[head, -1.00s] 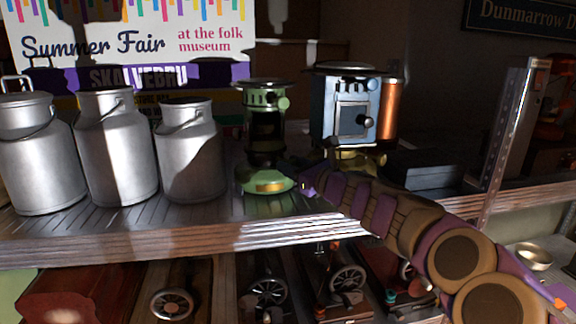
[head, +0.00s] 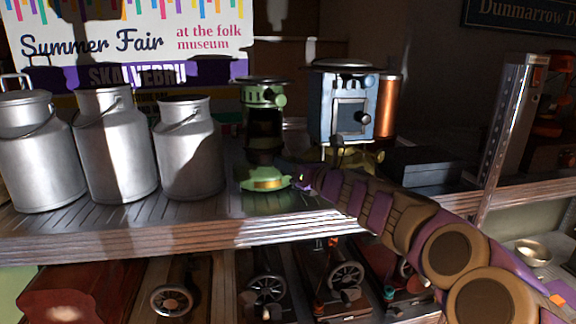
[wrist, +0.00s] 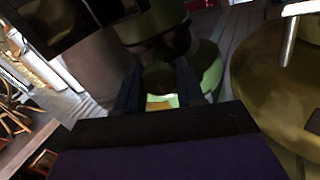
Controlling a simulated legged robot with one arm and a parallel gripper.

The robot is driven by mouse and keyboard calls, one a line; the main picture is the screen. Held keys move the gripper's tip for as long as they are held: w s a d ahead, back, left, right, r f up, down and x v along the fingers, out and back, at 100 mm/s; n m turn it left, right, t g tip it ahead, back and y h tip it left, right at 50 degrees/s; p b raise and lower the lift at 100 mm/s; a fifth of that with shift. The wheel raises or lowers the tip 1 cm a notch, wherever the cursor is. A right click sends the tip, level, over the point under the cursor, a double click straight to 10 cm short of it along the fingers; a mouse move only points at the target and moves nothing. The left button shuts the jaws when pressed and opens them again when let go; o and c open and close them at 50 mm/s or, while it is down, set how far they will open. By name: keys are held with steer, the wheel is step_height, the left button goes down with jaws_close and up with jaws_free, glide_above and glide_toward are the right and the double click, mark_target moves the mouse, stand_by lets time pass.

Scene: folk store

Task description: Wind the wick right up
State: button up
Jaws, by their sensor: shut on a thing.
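A green oil stove (head: 265,184) with a dark middle and a round lid stands on the upper shelf, a brass plate on its base front. It also shows in the wrist view (wrist: 208,62). My gripper (head: 287,178) reaches in from the right, low at the stove's right side. In the wrist view my gripper (wrist: 158,76) is shut on a small dark part between its fingers, apparently the wick knob. The fingers and shade hide most of it, so its turn cannot be read. The lit brass plate shows just below it.
A blue stove (head: 343,103) on a brass base stands close right of the green one, beside a copper cylinder (head: 387,106). Several milk cans (head: 192,150) stand left. A metal post (head: 503,130) rises right. The shelf edge (head: 150,236) runs below my arm.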

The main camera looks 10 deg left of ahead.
steer(key=shift+f, duration=0.15)
steer(key=o, duration=0.7)
steer(key=shift+c, duration=0.2)
steer(key=o, duration=0.3)
steer(key=shift+w+d, duration=0.1)
steer(key=shift+w, duration=0.1)
steer(key=shift+s, duration=0.1)
steer(key=shift+s+r, duration=0.15)
steer(key=shift+r, duration=0.05)
steer(key=b+v, duration=0.2)
steer(key=v, duration=1.5)
steer(key=shift+d+f, duration=0.1)
